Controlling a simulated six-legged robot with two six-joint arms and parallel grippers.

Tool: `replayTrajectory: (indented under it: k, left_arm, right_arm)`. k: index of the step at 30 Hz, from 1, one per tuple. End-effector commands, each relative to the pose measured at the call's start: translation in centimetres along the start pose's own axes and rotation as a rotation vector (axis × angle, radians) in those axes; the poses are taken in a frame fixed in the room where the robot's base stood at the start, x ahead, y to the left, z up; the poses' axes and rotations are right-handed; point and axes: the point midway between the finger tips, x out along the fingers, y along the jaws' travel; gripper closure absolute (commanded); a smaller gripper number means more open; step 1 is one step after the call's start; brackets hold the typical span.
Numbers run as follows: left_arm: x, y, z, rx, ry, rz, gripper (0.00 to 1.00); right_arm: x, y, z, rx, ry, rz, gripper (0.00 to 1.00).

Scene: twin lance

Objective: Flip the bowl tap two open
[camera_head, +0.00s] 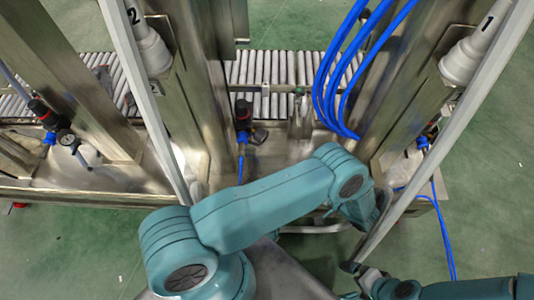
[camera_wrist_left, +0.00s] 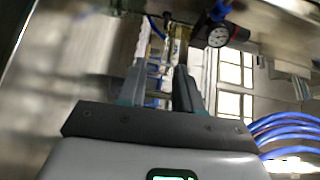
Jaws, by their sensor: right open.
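A white bowl-shaped part marked 2 (camera_head: 150,48) hangs at the upper left of the head view, and a matching one marked 1 (camera_head: 468,60) at the upper right. I cannot pick out a tap handle for certain. In the left wrist view, a brass-coloured fitting (camera_wrist_left: 180,42) stands beyond the fingers, beside a round gauge (camera_wrist_left: 218,37). My left gripper (camera_wrist_left: 160,85) has its fingers apart, with a gap between them; whether they touch the fitting is unclear. The left arm's end is mostly hidden in the head view. My right gripper (camera_head: 357,272) is open at the lower right, away from the fittings.
Steel posts and sloping grey rails flank the workspace. A roller conveyor (camera_head: 262,78) runs behind. Blue hoses (camera_head: 340,75) hang at centre right. A red-and-black regulator (camera_head: 43,112) with a gauge (camera_head: 67,140) is at left; another regulator (camera_head: 243,112) is mid-view. Green floor lies around.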

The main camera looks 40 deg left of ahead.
Motion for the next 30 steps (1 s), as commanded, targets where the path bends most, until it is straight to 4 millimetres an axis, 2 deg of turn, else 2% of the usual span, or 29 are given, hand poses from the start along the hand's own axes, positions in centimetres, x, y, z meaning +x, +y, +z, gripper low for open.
replayTrajectory:
  k: [1, 5, 8, 21, 25, 30]
  left_arm:
    - [-0.3, 0.5, 0.6, 0.014, -0.015, -0.016, 0.66]
    - [0.2, -0.3, 1.7, 0.027, -0.033, -0.031, 0.66]
    - [1.9, -0.5, 2.0, 0.030, -0.032, -0.031, 0.66]
    - [12.5, -0.2, 2.3, 0.034, -0.034, -0.027, 0.66]
    - [14.5, -0.3, 2.3, 0.032, -0.033, -0.027, 0.66]
    - [15.8, -0.5, 2.2, 0.032, -0.032, -0.027, 0.66]
  right_arm:
    - [0.8, 0.3, -0.1, 0.000, 0.001, 0.000, 0.00]
    - [0.8, 0.3, 0.0, 0.000, 0.000, 0.000, 0.00]
    - [0.7, 0.2, 0.0, 0.000, -0.001, 0.000, 0.00]
    - [1.8, 0.7, -0.1, 0.004, 0.003, 0.000, 0.00]
    - [2.0, 0.9, -0.3, 0.006, 0.006, 0.001, 0.00]
    - [2.1, 0.9, -0.3, 0.008, 0.007, 0.001, 0.00]
